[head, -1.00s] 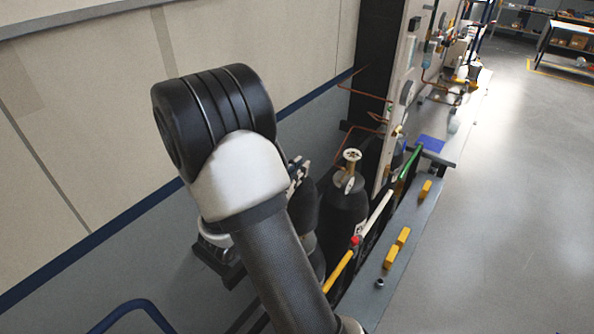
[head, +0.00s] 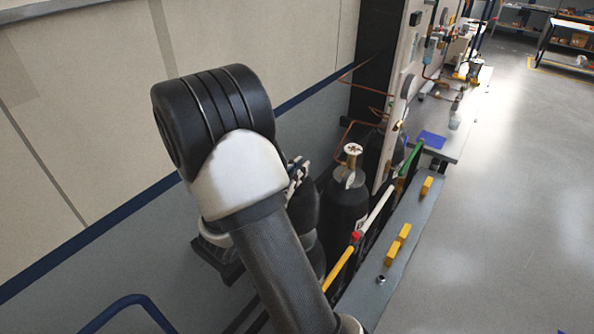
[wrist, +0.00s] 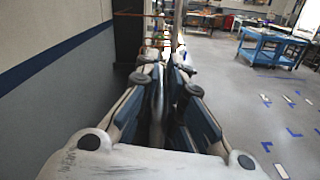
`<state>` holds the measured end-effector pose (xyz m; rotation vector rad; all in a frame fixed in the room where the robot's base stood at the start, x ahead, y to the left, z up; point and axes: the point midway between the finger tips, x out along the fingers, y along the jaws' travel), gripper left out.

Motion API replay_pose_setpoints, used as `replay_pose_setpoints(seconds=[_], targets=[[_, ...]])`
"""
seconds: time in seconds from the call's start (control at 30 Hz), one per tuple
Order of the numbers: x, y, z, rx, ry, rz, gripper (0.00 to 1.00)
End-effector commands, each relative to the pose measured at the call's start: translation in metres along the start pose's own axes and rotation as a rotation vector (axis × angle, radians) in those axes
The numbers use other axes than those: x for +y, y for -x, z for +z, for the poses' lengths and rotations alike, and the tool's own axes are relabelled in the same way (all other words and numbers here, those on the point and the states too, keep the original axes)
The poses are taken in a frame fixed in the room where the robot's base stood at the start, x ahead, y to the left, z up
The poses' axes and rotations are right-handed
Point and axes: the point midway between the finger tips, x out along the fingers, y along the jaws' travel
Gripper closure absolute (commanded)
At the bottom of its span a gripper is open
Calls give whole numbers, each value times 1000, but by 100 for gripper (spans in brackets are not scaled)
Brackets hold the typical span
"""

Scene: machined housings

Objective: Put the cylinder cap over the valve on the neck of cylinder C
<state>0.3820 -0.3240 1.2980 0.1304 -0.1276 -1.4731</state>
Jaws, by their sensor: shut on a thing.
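In the head view, a dark gas cylinder (head: 346,208) stands upright behind the rack rail, with a brass valve and pale handwheel (head: 353,149) on its neck. No letter is readable, so I cannot tell whether it is cylinder C. My gripper (head: 297,172) is left of that valve and mostly hidden behind my arm. In the wrist view my gripper (wrist: 165,88) points ahead, its fingers on both sides of a narrow grey thing (wrist: 157,100), seemingly the cylinder cap. The cap's shape is mostly hidden by the fingers.
Another dark cylinder stands partly hidden behind the first, beside a pale panel with copper pipes (head: 357,126). A grey ledge (head: 365,300) with yellow blocks (head: 404,231) and a small metal fitting runs along the right. A wall is on the left; open floor (head: 510,220) lies right.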

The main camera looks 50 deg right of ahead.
Motion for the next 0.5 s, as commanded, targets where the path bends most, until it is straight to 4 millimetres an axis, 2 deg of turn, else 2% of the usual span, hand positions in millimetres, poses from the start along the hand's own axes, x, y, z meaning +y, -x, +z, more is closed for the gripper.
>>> replay_pose_setpoints(seconds=[0.5], targets=[[-2,0,-12,-3,-1,0,100]])
